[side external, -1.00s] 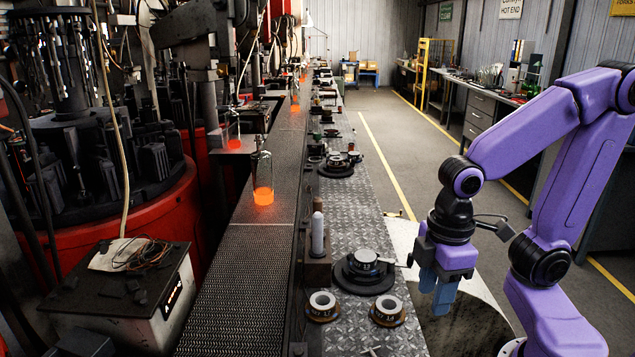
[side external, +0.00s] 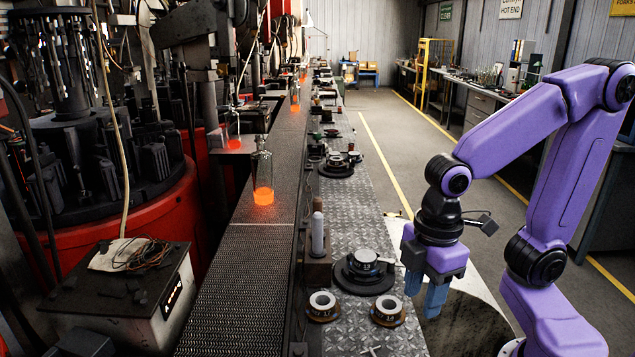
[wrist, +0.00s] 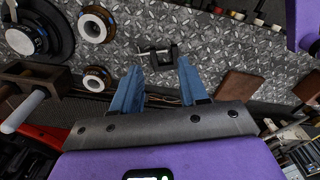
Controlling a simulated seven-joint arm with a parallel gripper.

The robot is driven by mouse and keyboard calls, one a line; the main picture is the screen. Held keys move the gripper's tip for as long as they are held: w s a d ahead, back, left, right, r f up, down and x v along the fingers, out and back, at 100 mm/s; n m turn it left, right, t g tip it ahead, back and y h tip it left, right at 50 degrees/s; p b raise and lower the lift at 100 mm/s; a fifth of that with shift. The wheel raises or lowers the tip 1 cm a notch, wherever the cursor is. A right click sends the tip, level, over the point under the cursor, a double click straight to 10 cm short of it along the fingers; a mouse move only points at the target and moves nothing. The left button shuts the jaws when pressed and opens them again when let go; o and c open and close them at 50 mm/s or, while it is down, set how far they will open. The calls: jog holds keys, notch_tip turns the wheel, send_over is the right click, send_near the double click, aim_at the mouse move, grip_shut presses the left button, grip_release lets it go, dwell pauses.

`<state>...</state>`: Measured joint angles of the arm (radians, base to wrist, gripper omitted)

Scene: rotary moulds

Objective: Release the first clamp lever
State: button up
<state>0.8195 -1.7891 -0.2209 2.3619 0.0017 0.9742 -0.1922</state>
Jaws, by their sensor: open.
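A round dark fixture (side external: 345,279) holds a metal mould ring marked with a number, on the steel plate beside the conveyor. A short pale lever-like part (side external: 387,261) shows at the ring's right side; I cannot tell for certain that it is the first clamp lever or how it is set. In the wrist view the fixture (wrist: 64,47) is at the upper left, partly cut off. My gripper (side external: 425,297) hangs fingers-down to the right of the fixture, apart from it. Its blue fingers are open and empty in the wrist view (wrist: 158,82).
Two loose rings (side external: 322,306) (side external: 388,311) lie in front of the fixture. A wooden holder with upright rods (side external: 318,262) stands to its left. A small black clamp-shaped piece (wrist: 159,57) lies on the plate beyond my fingers. Glowing bottles (side external: 262,180) stand on the conveyor.

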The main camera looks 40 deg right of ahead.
jog(key=w+a+r+n, duration=0.1)
jog(key=w+r, duration=0.1)
jog(key=w, duration=0.7)
jog(key=w+r+n, duration=0.1)
jog(key=w+r, duration=0.2)
jog(key=w, duration=0.5)
jog(key=shift+w+d+r+n, duration=0.45)
jog(key=shift+w+d, duration=0.8)
jog(key=shift+w, duration=0.9)
jog(key=shift+w+d+r+n, duration=0.35)
jog(key=shift+w+d, duration=0.85)
jog(key=shift+w, duration=0.9)
jog(key=shift+w+d+r+n, duration=0.45)
jog(key=shift+w+d, duration=0.8)
jog(key=shift+w, duration=0.9)
jog(key=shift+f, duration=0.1)
jog(key=s+d+f+m, duration=0.2)
jog(key=s+d+m, duration=0.1)
jog(key=s+d, duration=1.3)
jog(key=f, duration=1.7)
jog(key=shift+a, duration=0.25)
